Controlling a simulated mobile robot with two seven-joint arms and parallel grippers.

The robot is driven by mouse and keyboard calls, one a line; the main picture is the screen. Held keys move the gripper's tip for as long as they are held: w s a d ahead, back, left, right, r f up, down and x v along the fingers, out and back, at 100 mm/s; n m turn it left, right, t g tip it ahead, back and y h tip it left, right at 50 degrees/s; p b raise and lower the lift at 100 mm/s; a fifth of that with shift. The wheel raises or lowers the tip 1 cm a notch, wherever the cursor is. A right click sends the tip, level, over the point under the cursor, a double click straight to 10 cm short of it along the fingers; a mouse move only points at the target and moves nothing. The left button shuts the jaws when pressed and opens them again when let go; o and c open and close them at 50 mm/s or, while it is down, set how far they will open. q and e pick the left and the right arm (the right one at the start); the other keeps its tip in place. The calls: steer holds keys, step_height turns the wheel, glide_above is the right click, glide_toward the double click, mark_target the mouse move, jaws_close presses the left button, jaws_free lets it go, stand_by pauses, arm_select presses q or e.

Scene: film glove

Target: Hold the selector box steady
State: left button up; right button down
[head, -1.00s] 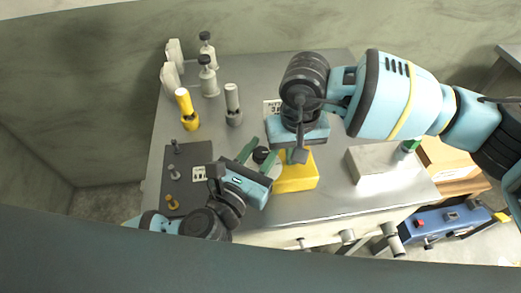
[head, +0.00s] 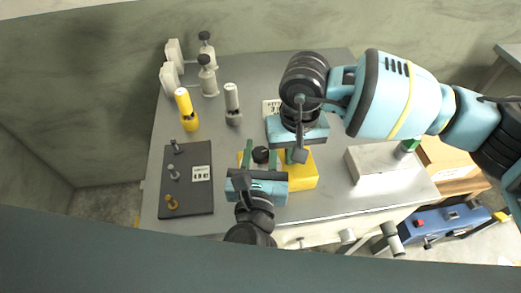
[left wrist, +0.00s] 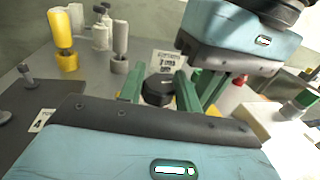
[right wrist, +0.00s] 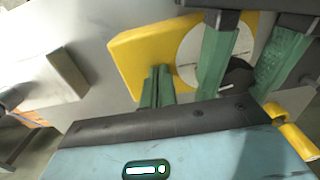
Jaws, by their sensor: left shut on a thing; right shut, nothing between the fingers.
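The yellow selector box (head: 306,177) sits on the grey bench, with a white disc (right wrist: 200,50) and a black knob (head: 261,155) on it. My left gripper (head: 260,160) comes from the front edge, its green fingers on either side of the knob and shut on it; this also shows in the left wrist view (left wrist: 158,97). My right gripper (head: 297,155) is shut and empty over the right part of the box. Its fingertips (right wrist: 158,72) lie together at the yellow face in the right wrist view; contact is unclear. The left gripper hides the box's front left.
A dark panel (head: 180,200) with several small posts lies left. A yellow cylinder (head: 187,108), a grey one (head: 232,103) and pale fittings (head: 208,76) stand behind. A pale block (head: 372,163) lies right. The bench between block and selector box is clear.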

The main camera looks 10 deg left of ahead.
arm_select(q)
steer(key=o, duration=1)
steer(key=shift+f, duration=0.1)
steer(key=shift+c, duration=0.2)
steer(key=shift+h, duration=0.3)
